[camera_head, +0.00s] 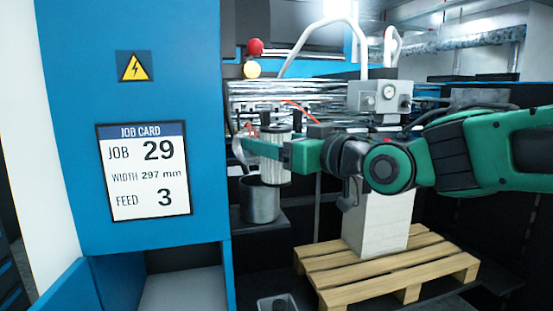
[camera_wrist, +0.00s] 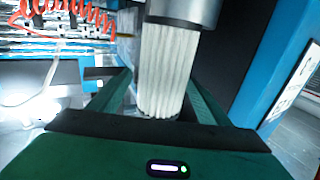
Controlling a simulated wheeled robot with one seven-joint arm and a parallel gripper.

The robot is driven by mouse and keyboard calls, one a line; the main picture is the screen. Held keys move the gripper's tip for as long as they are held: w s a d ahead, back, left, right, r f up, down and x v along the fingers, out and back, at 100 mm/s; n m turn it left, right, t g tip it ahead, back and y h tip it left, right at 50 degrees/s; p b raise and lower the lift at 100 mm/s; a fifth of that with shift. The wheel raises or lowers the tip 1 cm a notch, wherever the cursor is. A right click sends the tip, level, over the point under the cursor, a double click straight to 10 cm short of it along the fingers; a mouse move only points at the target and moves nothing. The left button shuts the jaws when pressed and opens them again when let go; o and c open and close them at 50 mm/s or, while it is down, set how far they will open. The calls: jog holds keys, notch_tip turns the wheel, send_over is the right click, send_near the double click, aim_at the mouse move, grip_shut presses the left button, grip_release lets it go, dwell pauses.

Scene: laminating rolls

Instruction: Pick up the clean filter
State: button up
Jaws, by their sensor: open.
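A white pleated cylindrical filter (camera_head: 275,160) stands upright above a grey metal pot (camera_head: 260,203) in the head view. Its pleats look clean. My gripper (camera_head: 268,147) reaches in from the right at the filter's upper part. In the wrist view the filter (camera_wrist: 166,65) shows between the two green fingers of my open gripper (camera_wrist: 158,88), with dark gaps visible beside it. A grey metal cylinder (camera_wrist: 183,8) meets the filter at the top of that view. Whether either finger touches the filter is unclear, and the filter's lower end is partly hidden.
A blue cabinet (camera_head: 170,30) with a job card (camera_head: 146,172) stands left. A wooden pallet (camera_head: 385,265) carrying a pale block (camera_head: 372,222) lies below my arm. A small grey bin (camera_head: 278,303) sits at the bottom. Red coiled hoses (camera_wrist: 75,12) hang nearby.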

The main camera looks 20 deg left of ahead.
jog(key=shift+x, duration=1.4)
jog(key=shift+s, duration=0.1)
jog(key=c, duration=1.2)
jog(key=shift+c, duration=0.2)
jog(key=shift+r, duration=0.1)
